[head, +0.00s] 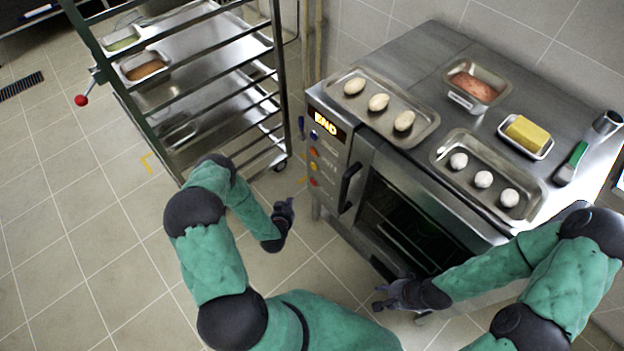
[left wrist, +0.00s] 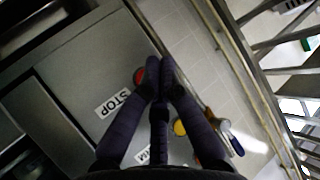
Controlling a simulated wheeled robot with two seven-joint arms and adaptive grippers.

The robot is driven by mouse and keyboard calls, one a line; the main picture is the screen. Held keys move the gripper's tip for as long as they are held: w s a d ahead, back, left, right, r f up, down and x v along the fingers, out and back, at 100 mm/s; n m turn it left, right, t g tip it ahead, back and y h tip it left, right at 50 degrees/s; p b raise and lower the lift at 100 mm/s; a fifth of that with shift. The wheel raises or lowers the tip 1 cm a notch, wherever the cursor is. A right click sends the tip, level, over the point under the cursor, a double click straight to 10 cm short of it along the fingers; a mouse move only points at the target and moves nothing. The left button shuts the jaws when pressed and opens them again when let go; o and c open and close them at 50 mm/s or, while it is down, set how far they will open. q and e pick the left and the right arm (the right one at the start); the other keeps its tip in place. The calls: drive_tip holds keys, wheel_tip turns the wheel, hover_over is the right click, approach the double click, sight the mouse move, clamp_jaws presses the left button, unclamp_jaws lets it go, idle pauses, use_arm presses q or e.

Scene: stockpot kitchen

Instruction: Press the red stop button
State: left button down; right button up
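The steel oven's (head: 365,200) control panel shows a lit END display (head: 328,125) and a column of coloured buttons. The red stop button (head: 315,182) is the lowest, below a yellow one (head: 313,166). In the left wrist view the red button (left wrist: 139,75) lies beside a STOP label (left wrist: 113,103), partly covered by my fingers. My left gripper (head: 287,205) is left of and below the panel in the head view. Its fingers (left wrist: 160,80) come together, empty; contact with the button cannot be confirmed. My right gripper (head: 377,296) appears open and empty before the oven.
A wheeled rack (head: 280,75) with trays stands left of the oven. On the oven top are a tray of pale rolls (head: 432,128), a tray of white balls (head: 535,205), a meat pan (head: 495,75) and butter (head: 528,133). Floor between rack and oven is narrow.

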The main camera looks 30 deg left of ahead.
idle(0.3)
use_arm(q)
drive_tip(key=w+d, duration=0.3)
drive_tip(key=w, duration=0.5)
drive_tip(key=shift+d+b, duration=0.25)
drive_tip(key=shift+b, duration=0.05)
drive_tip(key=shift+w, duration=0.2)
idle(1.2)
drive_tip(key=shift+w+d, duration=0.15)
drive_tip(key=shift+w, duration=0.05)
drive_tip(key=shift+w+d, duration=0.15)
drive_tip(key=shift+w, duration=0.25)
idle(0.8)
drive_tip(key=shift+s, duration=0.15)
drive_tip(key=shift+s+a, duration=0.35)
drive_tip(key=shift+s, duration=0.25)
drive_tip(key=shift+s+a+p, duration=0.15)
drive_tip(key=shift+s+a, duration=0.15)
drive_tip(key=shift+s, duration=0.5)
drive_tip(key=shift+s+a+p, duration=0.15)
drive_tip(key=shift+s+a, duration=0.2)
drive_tip(key=shift+s, duration=0.4)
drive_tip(key=shift+s+a+p, duration=0.15)
drive_tip(key=shift+s+a, duration=0.15)
drive_tip(key=shift+s, duration=0.5)
